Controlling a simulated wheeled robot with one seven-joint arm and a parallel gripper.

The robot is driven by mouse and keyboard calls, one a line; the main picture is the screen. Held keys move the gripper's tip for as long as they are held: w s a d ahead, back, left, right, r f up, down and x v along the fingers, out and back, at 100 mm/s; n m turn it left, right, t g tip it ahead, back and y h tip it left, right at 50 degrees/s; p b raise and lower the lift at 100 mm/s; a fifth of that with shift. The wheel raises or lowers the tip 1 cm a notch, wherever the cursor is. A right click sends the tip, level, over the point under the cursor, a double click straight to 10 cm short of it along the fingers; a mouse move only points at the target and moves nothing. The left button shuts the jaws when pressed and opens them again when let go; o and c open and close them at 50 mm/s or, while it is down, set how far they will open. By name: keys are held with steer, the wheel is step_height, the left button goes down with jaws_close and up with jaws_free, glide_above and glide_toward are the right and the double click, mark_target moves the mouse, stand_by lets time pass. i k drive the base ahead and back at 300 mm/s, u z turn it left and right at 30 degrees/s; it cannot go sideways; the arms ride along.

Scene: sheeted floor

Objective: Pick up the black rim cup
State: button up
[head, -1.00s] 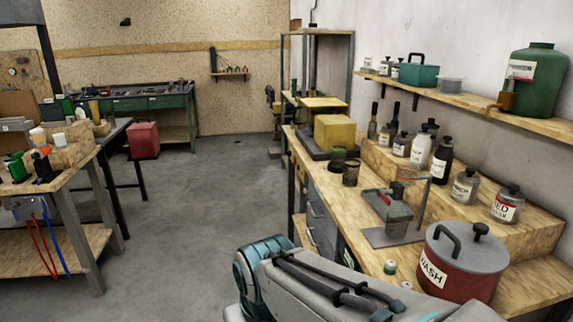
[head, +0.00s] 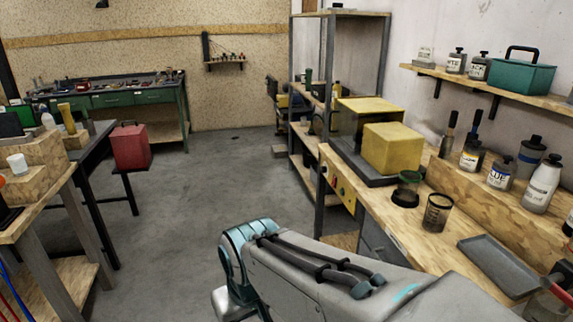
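The black rim cup (head: 437,213) stands upright on the wooden workbench at the right, near its front edge. It looks dark and see-through, with a black rim. My arm crosses the lower middle of the head view, in front of and left of the cups. My gripper is not visible, so its hold cannot be seen. The arm is apart from the cup in the picture.
A yellow block (head: 392,150) sits behind the cups. A grey tray (head: 500,265) lies to the right of the black rim cup. Several bottles stand on a wooden step (head: 470,195) along the wall. Open floor (head: 200,200) lies to the left.

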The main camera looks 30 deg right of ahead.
mark_target(439, 208)
steer(key=i, duration=2.1)
steer(key=z, duration=4.7)
steer(key=i, duration=0.5)
steer(key=u, duration=0.05)
